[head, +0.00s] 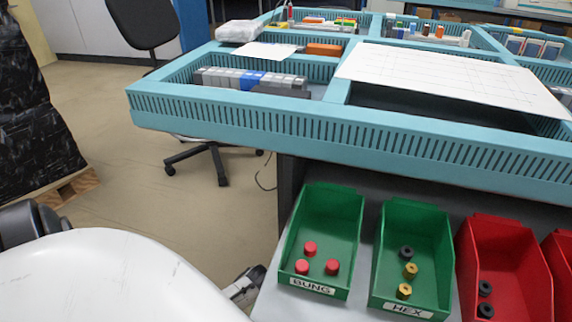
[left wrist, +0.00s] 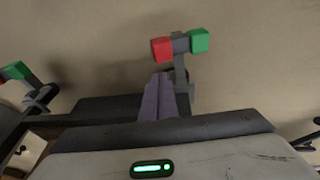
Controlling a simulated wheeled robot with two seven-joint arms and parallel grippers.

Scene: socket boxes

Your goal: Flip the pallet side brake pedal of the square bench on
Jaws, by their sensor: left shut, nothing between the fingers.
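A brake pedal with a red pad (left wrist: 162,49) and a green pad (left wrist: 199,41) on a dark grey bracket (left wrist: 181,72) shows at the upper middle of the left wrist view. My left gripper (left wrist: 160,80) is shut and empty, its fingertips just below and left of the bracket in the picture; I cannot tell whether they touch it. A second red and green pedal (left wrist: 17,71) is at the left edge. The bench (head: 330,138) has a teal slotted top in the head view; its pedals are not visible there. My right gripper is in neither view.
A wrapped black stack on a wooden pallet (head: 72,190) stands at the left. Green bins (head: 338,192) and red bins (head: 488,228) holding small parts sit under the bench top. An office chair (head: 143,22) is behind. Floor (head: 185,215) between pallet and bench is mostly clear.

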